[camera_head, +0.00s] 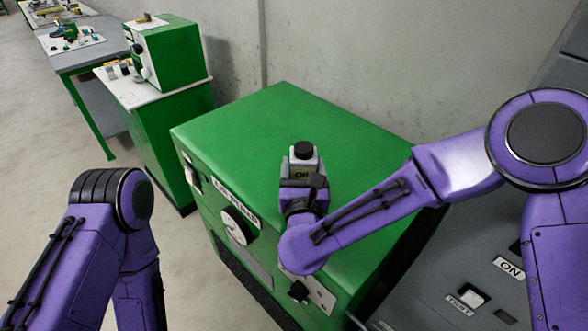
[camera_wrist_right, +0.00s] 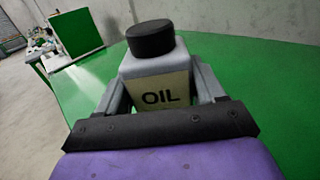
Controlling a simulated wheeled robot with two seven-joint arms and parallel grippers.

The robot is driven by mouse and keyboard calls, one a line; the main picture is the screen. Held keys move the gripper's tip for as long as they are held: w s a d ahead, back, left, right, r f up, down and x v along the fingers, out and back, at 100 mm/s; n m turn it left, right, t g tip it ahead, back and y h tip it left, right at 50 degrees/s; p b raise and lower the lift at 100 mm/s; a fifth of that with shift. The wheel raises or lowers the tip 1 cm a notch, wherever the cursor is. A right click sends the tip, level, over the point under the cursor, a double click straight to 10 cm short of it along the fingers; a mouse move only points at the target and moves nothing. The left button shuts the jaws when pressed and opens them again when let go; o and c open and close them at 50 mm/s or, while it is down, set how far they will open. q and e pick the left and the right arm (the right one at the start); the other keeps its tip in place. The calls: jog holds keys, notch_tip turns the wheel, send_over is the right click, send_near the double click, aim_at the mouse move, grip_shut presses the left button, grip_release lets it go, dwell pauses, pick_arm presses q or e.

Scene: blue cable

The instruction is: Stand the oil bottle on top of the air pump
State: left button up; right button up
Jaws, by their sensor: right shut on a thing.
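The oil bottle (camera_head: 303,162) is grey with a black cap and a pale OIL label. It looks upright over the green top of the air pump (camera_head: 235,120), near its front edge. My right gripper (camera_head: 304,176) is shut on the bottle, which also shows in the right wrist view (camera_wrist_right: 155,68) between the two fingers (camera_wrist_right: 157,98). The bottle's base is hidden, so I cannot tell whether it touches the pump top. My left arm shows at the lower left of the head view, but its gripper is out of view.
The pump's front carries a dial (camera_head: 238,224) and a lower panel. A green cabinet with a green machine (camera_head: 166,55) stands to the left, with tables behind it. A grey panel with ON and TEST labels (camera_head: 470,296) is at the right. The rest of the pump top is clear.

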jog(key=shift+s+d+b, duration=0.3)
jog(key=shift+d, duration=0.1)
jog(key=o, duration=0.9)
jog(key=shift+f, duration=0.15)
jog(key=o, duration=0.4)
jog(key=shift+w+a, duration=0.1)
jog(key=shift+w, duration=0.05)
jog(key=shift+a, duration=0.1)
jog(key=shift+r, duration=0.3)
jog(key=s+b, duration=0.2)
jog(key=s, duration=1)
jog(key=shift+s+f+b, duration=0.1)
jog(key=shift+b, duration=0.2)
